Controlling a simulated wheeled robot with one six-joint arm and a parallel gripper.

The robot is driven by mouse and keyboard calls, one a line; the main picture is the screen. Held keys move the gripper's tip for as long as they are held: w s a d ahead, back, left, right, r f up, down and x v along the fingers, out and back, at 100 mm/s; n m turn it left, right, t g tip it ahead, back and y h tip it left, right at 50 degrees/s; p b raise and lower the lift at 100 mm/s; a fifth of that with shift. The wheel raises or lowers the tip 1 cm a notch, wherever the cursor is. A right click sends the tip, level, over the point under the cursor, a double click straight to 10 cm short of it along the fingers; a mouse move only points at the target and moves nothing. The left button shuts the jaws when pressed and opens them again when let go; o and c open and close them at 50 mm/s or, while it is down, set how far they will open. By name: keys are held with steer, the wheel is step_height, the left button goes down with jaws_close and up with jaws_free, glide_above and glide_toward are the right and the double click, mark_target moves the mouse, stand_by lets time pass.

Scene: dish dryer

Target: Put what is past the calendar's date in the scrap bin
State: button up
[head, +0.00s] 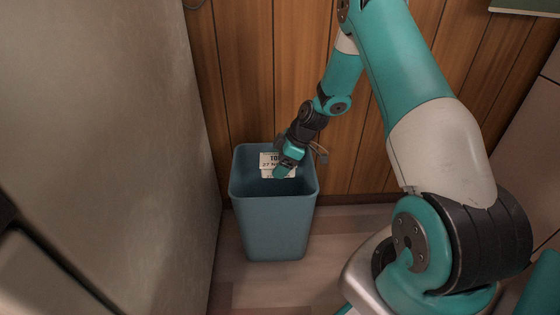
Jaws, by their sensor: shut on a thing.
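The scrap bin (275,225) is a blue-grey, open-topped bin standing upright on the floor. My gripper (284,172) points down at the mouth of the bin. It is shut on a labelled item (266,162), partly hidden behind the jaws. The item's pale label reads something like "TO..." above "27 N...", the rest being covered. The item is over the bin's opening or just inside it; I cannot tell how deep. The bin's bottom is hidden. No calendar shows in this view.
A wood-panelled wall (245,80) stands close behind the bin. A large grey upright surface (110,120) rises to the left. Open wooden floor (340,225) lies to the right of the bin.

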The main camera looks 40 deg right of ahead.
steer(key=o, duration=1.1)
steer(key=shift+c, duration=0.2)
steer(key=shift+r, duration=0.1)
steer(key=p+v, duration=0.7)
steer(key=v, duration=1)
steer(key=shift+r, duration=0.15)
